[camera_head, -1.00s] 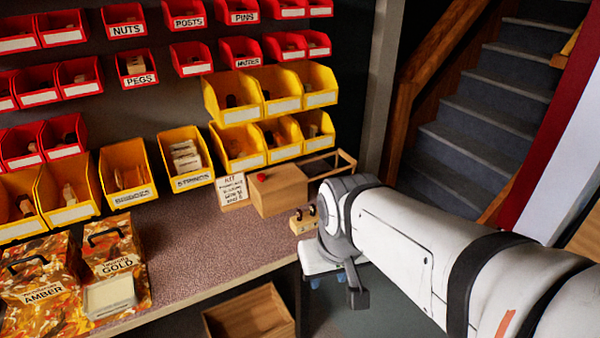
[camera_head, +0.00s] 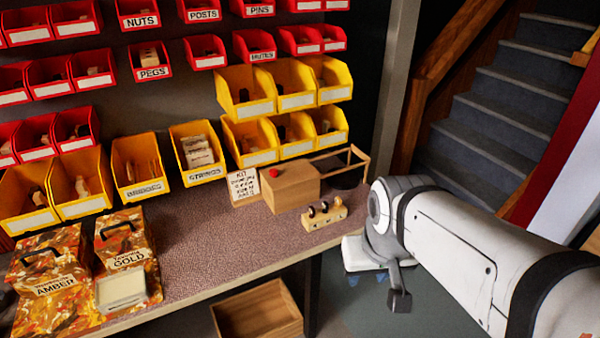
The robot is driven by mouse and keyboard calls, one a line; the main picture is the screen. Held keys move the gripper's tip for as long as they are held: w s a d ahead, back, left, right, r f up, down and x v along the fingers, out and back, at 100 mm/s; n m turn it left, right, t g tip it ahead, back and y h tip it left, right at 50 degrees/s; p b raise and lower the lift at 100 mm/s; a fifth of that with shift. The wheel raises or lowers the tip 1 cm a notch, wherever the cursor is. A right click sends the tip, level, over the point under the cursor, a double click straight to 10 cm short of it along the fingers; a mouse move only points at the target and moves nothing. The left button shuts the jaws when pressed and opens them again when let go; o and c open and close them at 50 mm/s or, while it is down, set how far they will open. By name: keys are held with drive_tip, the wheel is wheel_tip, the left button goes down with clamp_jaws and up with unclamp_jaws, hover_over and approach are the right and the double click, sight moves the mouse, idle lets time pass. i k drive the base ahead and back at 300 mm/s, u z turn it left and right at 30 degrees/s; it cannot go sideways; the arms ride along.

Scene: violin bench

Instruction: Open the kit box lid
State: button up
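The kit box (camera_head: 291,190) is a plain wooden box at the back right of the bench, with a small red knob (camera_head: 274,173) on top. Its top looks closed. A card headed "KIT" (camera_head: 243,186) stands at its left; the smaller writing is hard to read. A thin wooden frame (camera_head: 361,160) with a dark inside adjoins the box on the right; I cannot tell whether it is part of it. My white arm comes in from the right, its grey joint to the right of the box and apart from it. My gripper's fingers cannot be made out.
A small wooden block (camera_head: 324,217) with dark round pieces stands in front of the box. Yellow bins (camera_head: 250,158) rise behind it. An open crate (camera_head: 257,310) is below the bench. The bench middle is clear.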

sight(294, 171)
drive_tip(key=z, duration=0.2)
drive_tip(key=k, duration=0.4)
drive_tip(key=u, duration=0.85)
drive_tip(key=i, duration=1.15)
drive_tip(key=z, duration=0.75)
